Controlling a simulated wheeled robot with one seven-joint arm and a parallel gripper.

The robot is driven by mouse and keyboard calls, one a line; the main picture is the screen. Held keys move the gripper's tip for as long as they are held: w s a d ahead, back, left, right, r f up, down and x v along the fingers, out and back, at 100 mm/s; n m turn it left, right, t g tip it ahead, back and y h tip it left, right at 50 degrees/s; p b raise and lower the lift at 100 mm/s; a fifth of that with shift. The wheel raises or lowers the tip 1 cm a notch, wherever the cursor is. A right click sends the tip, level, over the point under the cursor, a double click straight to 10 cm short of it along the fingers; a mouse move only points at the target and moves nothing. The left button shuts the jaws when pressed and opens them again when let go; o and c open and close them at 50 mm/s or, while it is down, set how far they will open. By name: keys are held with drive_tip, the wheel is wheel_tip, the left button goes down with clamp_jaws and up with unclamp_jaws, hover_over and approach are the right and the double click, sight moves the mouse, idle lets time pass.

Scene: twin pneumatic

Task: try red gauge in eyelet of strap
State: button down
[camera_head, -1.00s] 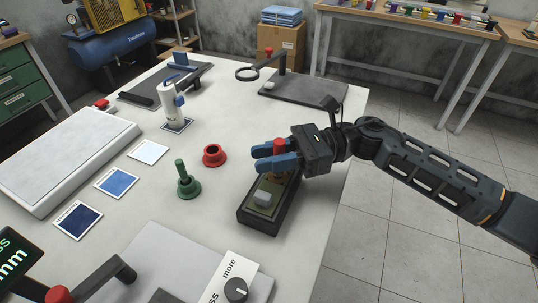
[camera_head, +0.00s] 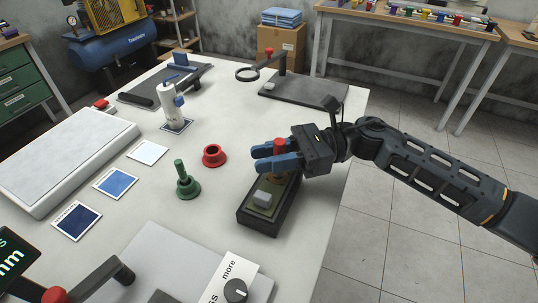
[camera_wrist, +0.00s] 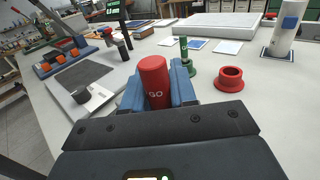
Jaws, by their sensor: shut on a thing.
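My gripper (camera_head: 277,155) is shut on the red gauge (camera_head: 279,146), a red cylinder held upright. In the wrist view the red gauge (camera_wrist: 154,80) stands between the blue fingers and shows the letters GO. My gripper is over the far part of a long black block (camera_head: 258,220). An olive strap (camera_head: 262,204) with a grey piece on it lies on that block. The eyelet and the gauge's lower end are hidden by the fingers, so I cannot tell whether the gauge is in the eyelet.
A red ring-shaped holder (camera_head: 214,156) stands empty left of the block. A green gauge (camera_head: 182,175) stands in a green holder beside it. A white bottle (camera_head: 174,106) and a magnifier stand (camera_head: 283,62) are farther back. The table between the holders and the block is clear.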

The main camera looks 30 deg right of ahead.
drive_tip(key=shift+f+b, duration=0.45)
idle(1.5)
drive_tip(key=shift+r, duration=0.15)
wheel_tip(320, 180, up, 7)
drive_tip(key=p, duration=0.4)
idle(0.9)
